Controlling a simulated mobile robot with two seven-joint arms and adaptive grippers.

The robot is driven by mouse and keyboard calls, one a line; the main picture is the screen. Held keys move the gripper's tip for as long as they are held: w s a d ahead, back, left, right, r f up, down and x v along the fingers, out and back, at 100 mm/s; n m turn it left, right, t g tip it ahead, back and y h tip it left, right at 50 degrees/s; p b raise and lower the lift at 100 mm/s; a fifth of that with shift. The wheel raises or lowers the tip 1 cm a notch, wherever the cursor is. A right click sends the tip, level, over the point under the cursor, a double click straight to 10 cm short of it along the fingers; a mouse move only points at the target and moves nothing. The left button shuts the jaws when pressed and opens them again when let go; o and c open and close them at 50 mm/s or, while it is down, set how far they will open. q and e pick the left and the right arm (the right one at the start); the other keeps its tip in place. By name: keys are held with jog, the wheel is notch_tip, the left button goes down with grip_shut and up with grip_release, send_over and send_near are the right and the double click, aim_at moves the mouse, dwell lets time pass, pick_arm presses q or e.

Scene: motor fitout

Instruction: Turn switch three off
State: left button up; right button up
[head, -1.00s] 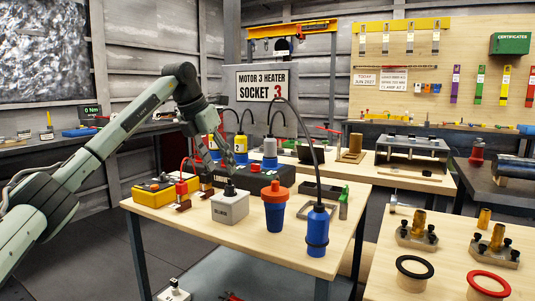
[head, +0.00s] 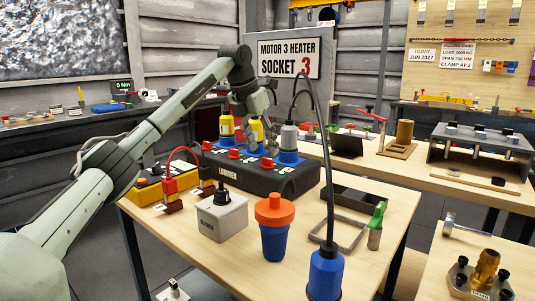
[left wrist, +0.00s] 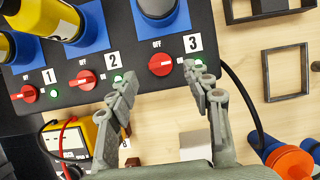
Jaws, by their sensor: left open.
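The black switch box (head: 240,181) stands on the near table and carries three red knobs. Switch three's red knob (left wrist: 160,64) lies beside the "3" label in the left wrist view, with an "OFF" mark above it and a green light at its right; it also shows in the head view (head: 267,163). Its exact setting is hard to read. My left gripper (left wrist: 163,87) is open and empty, its fingertips apart just on the near side of knob three, one to each side in the picture. Contact with the knob cannot be told. My right gripper is not in view.
Switch one's knob (left wrist: 28,93) and switch two's knob (left wrist: 86,80) are close by on the left. Yellow and grey plugs stand behind the knobs. A grey battery-like block (head: 222,214), an orange-topped blue cup (head: 274,240) and a blue plug (head: 325,275) stand in front.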

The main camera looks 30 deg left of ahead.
aim_at(269, 159)
pick_arm(q)
jog(key=shift+x, duration=1.9)
jog(key=shift+w, duration=0.1)
grip_shut()
jog(key=shift+n, duration=0.3)
jog(key=n+y, duration=0.1)
jog(key=n, duration=0.2)
jog(key=shift+d+r+n+y, duration=0.1)
jog(key=shift+d+n+y, duration=0.1)
jog(key=shift+n+y, duration=0.15)
jog(key=n+y, duration=0.1)
jog(key=n, duration=0.1)
jog(key=n+g+y, duration=0.1)
jog(key=n, duration=0.2)
jog(key=shift+w+d, duration=0.1)
jog(key=n+g, duration=0.1)
jog(key=n, duration=0.3)
jog(key=shift+w+d+n+g+y, duration=0.1)
jog(key=shift+n+g+y, duration=0.25)
jog(key=shift+g, duration=0.05)
jog(key=shift+n+g, duration=0.7)
jog(key=shift+n, duration=1.2)
